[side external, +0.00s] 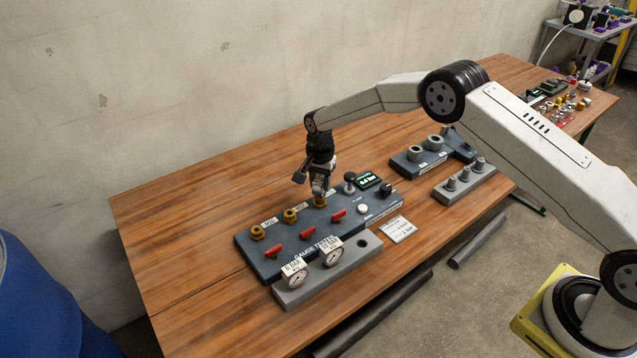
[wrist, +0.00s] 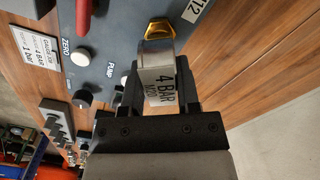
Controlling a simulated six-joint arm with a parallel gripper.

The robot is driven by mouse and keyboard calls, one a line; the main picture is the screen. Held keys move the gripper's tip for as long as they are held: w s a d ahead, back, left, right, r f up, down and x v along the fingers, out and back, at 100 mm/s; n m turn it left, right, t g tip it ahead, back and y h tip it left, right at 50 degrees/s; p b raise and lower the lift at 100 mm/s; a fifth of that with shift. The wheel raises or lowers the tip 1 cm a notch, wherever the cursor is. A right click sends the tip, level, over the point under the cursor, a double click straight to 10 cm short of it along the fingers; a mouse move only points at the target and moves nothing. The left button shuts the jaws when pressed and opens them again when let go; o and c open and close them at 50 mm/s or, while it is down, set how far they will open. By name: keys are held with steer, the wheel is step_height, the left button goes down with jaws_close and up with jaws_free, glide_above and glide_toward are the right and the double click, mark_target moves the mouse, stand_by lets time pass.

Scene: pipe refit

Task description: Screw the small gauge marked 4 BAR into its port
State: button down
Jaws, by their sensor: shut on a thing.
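My gripper (side external: 315,183) is shut on the small gauge, whose white tag reads 4 BAR in the wrist view (wrist: 163,88). A smaller second line on the tag is hard to read. The gauge is held over the right-most brass port (side external: 320,202) of the dark tester block (side external: 270,262). In the wrist view this brass port (wrist: 158,29) lies just beyond the gauge's silver body, beside a plate ending in 12. I cannot tell whether the gauge touches the port or is threaded in it. Its dial face is hidden.
Two more brass ports (side external: 290,216) and red levers (side external: 307,233) line the block. Two gauges (side external: 331,253) stand in a grey holder (side external: 308,287) with an empty hole at right. A knob, display (side external: 367,180) and card (side external: 397,229) are to the right. The table's left is clear.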

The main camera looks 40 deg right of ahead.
steer(key=shift+m, duration=0.5)
steer(key=m, duration=0.5)
stand_by(0.4)
steer(key=shift+m, duration=0.5)
steer(key=shift+m, duration=2.8)
steer(key=shift+c, duration=0.2)
jaws_free()
steer(key=shift+o, duration=0.2)
steer(key=shift+r, duration=0.1)
